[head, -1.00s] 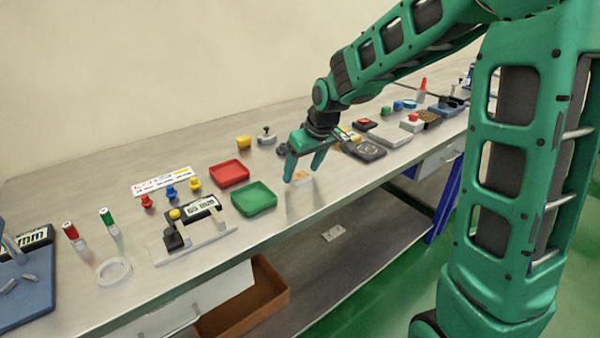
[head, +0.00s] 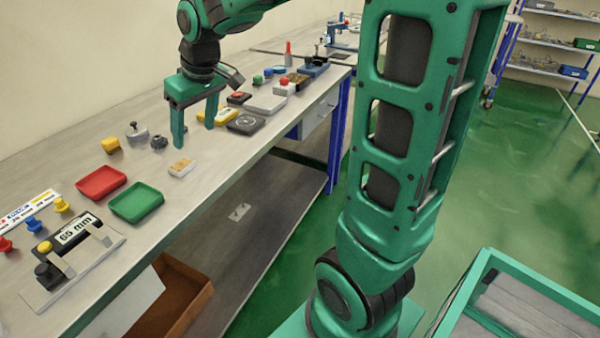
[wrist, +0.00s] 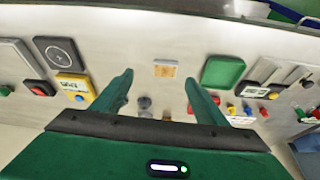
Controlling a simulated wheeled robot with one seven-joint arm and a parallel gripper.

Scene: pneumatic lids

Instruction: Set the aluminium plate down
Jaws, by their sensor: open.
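A small pale plate with an orange-brown patch (head: 181,167), which I take for the aluminium plate, lies flat on the workbench (head: 235,168) to the right of the green tray. In the wrist view it shows (wrist: 165,69) above the gap between the fingers. My gripper (head: 196,130) is open and empty, its fingers pointing down, just behind the plate in the head view and apart from it. Both fingers also show in the wrist view (wrist: 160,82), spread wide with nothing between them.
A green tray (head: 137,203) and a red tray (head: 101,183) stand left of the plate. A yellow device (head: 222,116), a dark square pad (head: 246,123) and a grey flat box (head: 266,103) lie to the right. The bench's front edge is close; bare surface surrounds the plate.

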